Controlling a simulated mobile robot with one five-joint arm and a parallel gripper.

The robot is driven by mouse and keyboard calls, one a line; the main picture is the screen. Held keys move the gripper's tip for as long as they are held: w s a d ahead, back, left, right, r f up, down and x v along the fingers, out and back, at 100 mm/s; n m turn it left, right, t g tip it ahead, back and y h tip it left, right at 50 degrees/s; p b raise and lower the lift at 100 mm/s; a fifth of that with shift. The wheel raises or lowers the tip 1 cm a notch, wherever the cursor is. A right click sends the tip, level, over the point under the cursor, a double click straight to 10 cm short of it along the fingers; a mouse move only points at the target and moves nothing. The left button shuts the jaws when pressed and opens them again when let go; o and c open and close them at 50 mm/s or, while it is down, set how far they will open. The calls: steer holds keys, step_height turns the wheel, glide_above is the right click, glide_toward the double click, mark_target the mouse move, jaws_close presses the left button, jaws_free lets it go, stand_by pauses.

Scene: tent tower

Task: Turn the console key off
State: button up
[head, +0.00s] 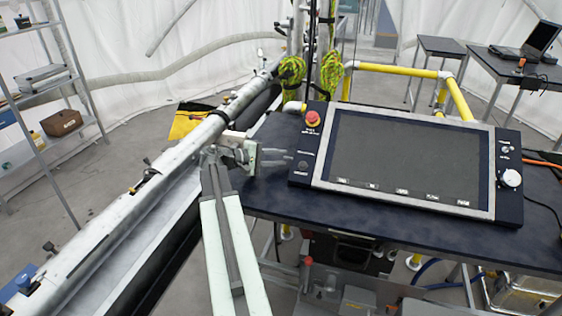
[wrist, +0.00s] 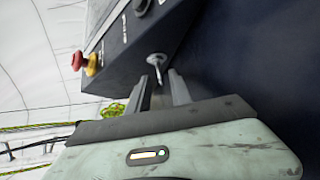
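The console (head: 400,160) is a dark panel with a large grey-framed screen, tilted on a dark table. In the wrist view a silver key (wrist: 157,60) with a rounded head sticks out of the console's dark face (wrist: 115,70). My gripper (wrist: 159,77) is open, its two grey fingers apart. The key is just beyond the fingertips, roughly in line with the gap; I cannot tell whether they touch it. In the head view my gripper (head: 286,158) is at the console's left edge, and the key is too small to make out there.
A red emergency button (head: 312,119) is at the console's upper left; it also shows in the wrist view (wrist: 77,60). A white knob (head: 511,178) is at its right. Yellow pipes (head: 400,70) run behind the table (head: 420,240). A metal pole (head: 150,185) runs left of my arm.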

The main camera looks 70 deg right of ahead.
steer(key=shift+x, duration=0.9)
jaws_close()
steer(key=shift+w, duration=0.1)
steer(key=shift+r, duration=0.1)
